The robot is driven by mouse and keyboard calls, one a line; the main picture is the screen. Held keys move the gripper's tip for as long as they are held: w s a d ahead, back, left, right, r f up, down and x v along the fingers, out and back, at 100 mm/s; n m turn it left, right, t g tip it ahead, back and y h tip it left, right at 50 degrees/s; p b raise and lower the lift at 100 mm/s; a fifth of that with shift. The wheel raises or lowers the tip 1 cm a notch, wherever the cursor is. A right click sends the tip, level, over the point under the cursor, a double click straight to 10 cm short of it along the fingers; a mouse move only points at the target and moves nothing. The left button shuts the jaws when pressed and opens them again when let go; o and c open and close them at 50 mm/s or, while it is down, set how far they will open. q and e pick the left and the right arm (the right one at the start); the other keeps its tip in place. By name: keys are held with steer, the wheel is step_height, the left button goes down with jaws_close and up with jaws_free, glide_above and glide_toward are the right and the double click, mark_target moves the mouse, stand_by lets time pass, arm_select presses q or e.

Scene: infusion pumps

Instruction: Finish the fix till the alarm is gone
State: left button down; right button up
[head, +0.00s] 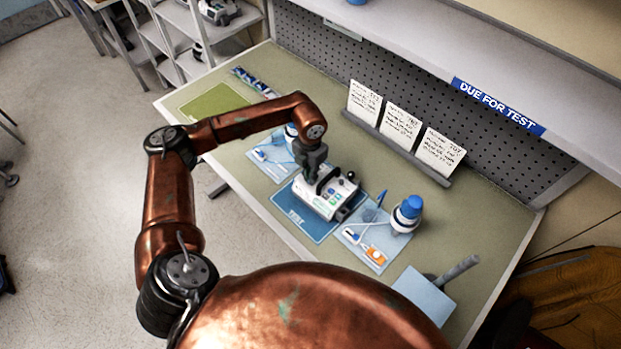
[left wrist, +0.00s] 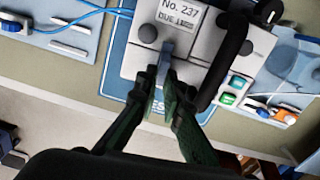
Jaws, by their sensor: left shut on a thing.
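The white infusion pump (head: 322,199) lies on the blue TEST mat (head: 290,215). In the left wrist view the pump (left wrist: 196,48) carries a label (left wrist: 179,14) reading "No. 237" and a due line. A black handle (left wrist: 225,62) and several coloured buttons (left wrist: 230,99) are on it. My left gripper (head: 313,170) is over the pump's left end. In the left wrist view its fingers (left wrist: 166,92) are shut on a small grey-blue piece (left wrist: 167,49) at the pump's edge; whether the piece is attached is unclear. Any alarm light cannot be made out. My right gripper is out of view.
Light-blue trays flank the mat, the right one (head: 350,232) holding small parts. A blue-capped white container (head: 407,214) stands right of the pump. Cards (head: 400,126) stand on a rack behind. A grey rod (head: 456,270) is at right. A green mat (head: 212,101) lies far left.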

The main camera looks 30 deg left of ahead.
arm_select(q)
steer(key=shift+m, duration=0.3)
stand_by(0.4)
steer(key=c, duration=2.1)
jaws_free()
steer(key=shift+r, duration=0.15)
step_height(320, 180, up, 12)
steer(key=shift+f, duration=0.1)
